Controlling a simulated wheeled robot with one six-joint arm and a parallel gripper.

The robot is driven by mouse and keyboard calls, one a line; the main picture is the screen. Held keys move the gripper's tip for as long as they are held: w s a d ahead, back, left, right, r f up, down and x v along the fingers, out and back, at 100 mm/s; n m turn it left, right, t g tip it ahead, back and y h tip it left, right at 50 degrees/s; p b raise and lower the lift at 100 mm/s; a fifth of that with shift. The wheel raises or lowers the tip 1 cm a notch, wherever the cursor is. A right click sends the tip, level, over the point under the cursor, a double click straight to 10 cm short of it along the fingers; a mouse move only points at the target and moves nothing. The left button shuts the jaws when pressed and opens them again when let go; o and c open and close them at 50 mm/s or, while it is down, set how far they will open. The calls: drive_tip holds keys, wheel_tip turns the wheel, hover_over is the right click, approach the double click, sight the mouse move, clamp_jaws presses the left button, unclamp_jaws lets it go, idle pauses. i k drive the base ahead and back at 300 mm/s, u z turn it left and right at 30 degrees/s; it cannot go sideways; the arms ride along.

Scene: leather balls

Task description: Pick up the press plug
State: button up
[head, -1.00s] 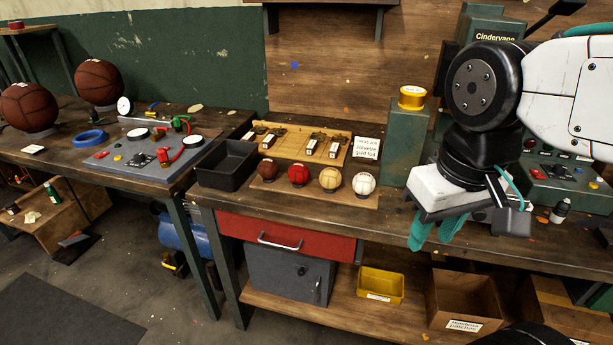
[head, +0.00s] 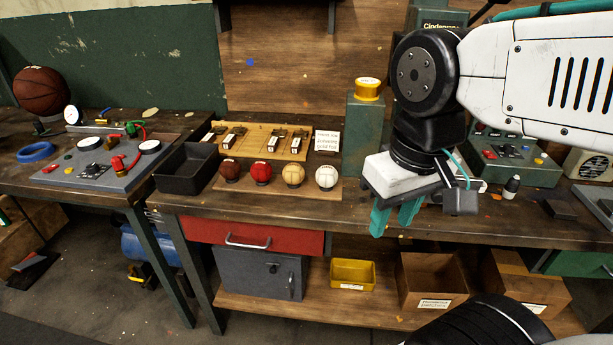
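I cannot tell for certain which thing is the press plug; no label naming it is legible. A yellow round cap (head: 367,90) sits on top of a green post (head: 364,140) at the back of the bench. Several small dark fittings with white tags (head: 268,140) lie on a light wooden board (head: 258,150). My gripper (head: 395,219) points down over the front part of the bench, right of the balls and in front of the post. Its two teal fingers are apart, with nothing seen between them.
Brown, red, tan and white balls (head: 326,177) stand in a row on the bench (head: 300,208). A black open tray (head: 187,172) is left of them. A green control box (head: 513,160) and small bottle (head: 511,187) are at right. A second bench (head: 70,185) stands left.

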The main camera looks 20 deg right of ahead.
sight(508, 190)
drive_tip(key=k, duration=0.5)
drive_tip(key=z, duration=0.2)
drive_tip(key=i, duration=0.45)
drive_tip(key=z, duration=1.4)
